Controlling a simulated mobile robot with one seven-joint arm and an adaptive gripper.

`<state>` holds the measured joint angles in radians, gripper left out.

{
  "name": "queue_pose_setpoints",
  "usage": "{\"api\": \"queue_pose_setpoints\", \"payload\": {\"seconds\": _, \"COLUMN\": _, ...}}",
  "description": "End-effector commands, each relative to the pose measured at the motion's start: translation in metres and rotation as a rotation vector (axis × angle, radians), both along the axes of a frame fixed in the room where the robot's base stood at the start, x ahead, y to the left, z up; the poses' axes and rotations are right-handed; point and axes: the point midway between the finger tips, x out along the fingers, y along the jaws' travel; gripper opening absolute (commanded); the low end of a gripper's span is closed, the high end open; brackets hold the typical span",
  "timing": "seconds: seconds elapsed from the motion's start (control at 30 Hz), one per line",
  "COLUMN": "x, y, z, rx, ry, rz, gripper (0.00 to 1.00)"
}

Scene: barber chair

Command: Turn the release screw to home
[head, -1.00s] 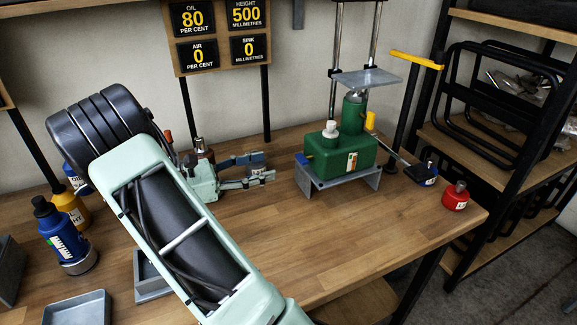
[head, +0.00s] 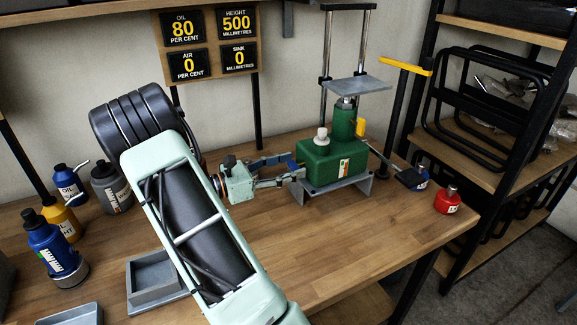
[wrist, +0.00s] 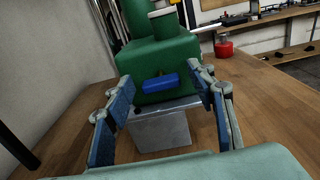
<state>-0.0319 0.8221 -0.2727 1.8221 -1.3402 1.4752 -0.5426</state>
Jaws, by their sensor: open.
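The green jack (head: 330,168) stands on a grey stand (head: 338,188) on the bench. A blue bar handle on its near end, apparently the release screw (wrist: 160,83), lies nearly level in the wrist view. In the head view it is mostly hidden by my gripper (head: 294,166). My gripper (wrist: 159,88) is open, with one blue-padded finger on each side of the blue handle. Gaps show between both pads and the handle, so it is not gripped. A grey flat plate (head: 357,84) sits on top of the jack's ram.
A yellow-gripped lever (head: 405,66) and a red bottle (head: 447,201) are right of the jack. Bottles, including a blue one (head: 60,245), and a grey tray (head: 155,280) are at left. Signs (head: 208,45) read oil 80, height 500, air 0, sink 0. The front bench is clear.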

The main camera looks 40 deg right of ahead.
Motion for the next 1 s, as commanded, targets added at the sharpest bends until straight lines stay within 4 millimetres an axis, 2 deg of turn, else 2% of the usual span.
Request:
{"api": "queue_pose_setpoints", "payload": {"seconds": 0.23, "x": -0.0002, "y": -0.0005, "z": 0.0001, "rx": 0.000, "ry": 0.000, "rz": 0.000, "gripper": 0.50}}
{"api": "queue_pose_setpoints", "payload": {"seconds": 0.6, "x": -0.0001, "y": -0.0002, "z": 0.0001, "rx": 0.000, "ry": 0.000, "rz": 0.000, "gripper": 0.09}}
{"api": "queue_pose_setpoints", "payload": {"seconds": 1.0, "x": 0.0000, "y": 0.0006, "z": -0.0017, "rx": -0.024, "ry": -0.075, "rz": 0.001, "gripper": 0.09}}
